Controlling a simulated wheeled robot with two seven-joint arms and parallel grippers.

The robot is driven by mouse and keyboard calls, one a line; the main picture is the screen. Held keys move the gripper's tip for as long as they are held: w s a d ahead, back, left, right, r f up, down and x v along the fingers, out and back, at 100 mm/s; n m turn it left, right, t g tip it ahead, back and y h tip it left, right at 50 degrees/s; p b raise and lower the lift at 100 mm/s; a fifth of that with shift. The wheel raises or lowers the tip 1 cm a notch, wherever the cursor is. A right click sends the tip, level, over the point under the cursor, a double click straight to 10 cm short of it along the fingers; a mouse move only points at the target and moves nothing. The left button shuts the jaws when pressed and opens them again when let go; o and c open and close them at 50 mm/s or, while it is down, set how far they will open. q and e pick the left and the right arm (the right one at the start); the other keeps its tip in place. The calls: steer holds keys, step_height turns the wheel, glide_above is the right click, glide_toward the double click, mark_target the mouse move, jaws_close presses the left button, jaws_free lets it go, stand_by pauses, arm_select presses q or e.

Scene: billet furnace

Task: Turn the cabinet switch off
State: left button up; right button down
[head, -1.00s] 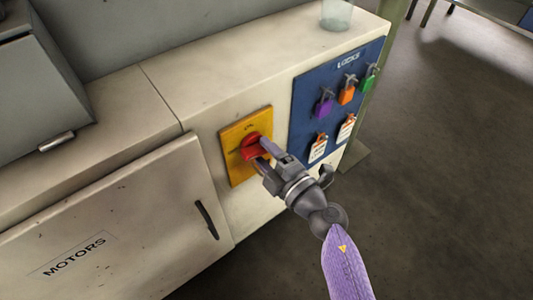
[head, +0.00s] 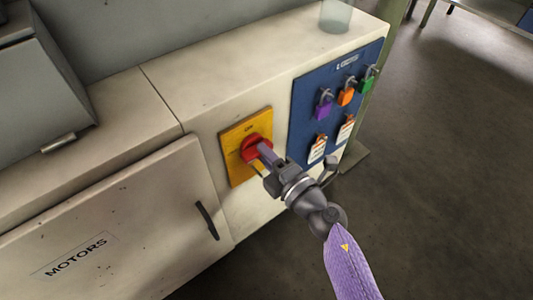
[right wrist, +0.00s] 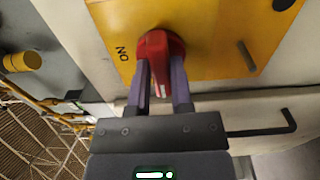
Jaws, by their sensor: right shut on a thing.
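The cabinet switch is a red rotary knob (head: 252,149) on a yellow plate (head: 236,170) on the pale cabinet's front. An ON mark (head: 249,128) is printed near the plate's top. My right gripper (head: 264,152) reaches in from the lower right and is shut on the knob's grip. In the right wrist view, the red knob (right wrist: 155,48) sits between the two fingers of the gripper (right wrist: 160,85), with the ON mark to its left. The fingers hide part of the knob, so its exact setting is hard to tell. My left gripper is not in view.
A blue lock board (head: 303,105) with several coloured padlocks and tags is just right of the switch. A door marked MOTORS (head: 165,200) with a black handle is at left. A glass jar (head: 335,15) stands on top. Floor at right is clear.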

steer(key=c, duration=0.6)
jaws_free()
steer(key=shift+o, duration=0.4)
steer(key=shift+s, duration=0.1)
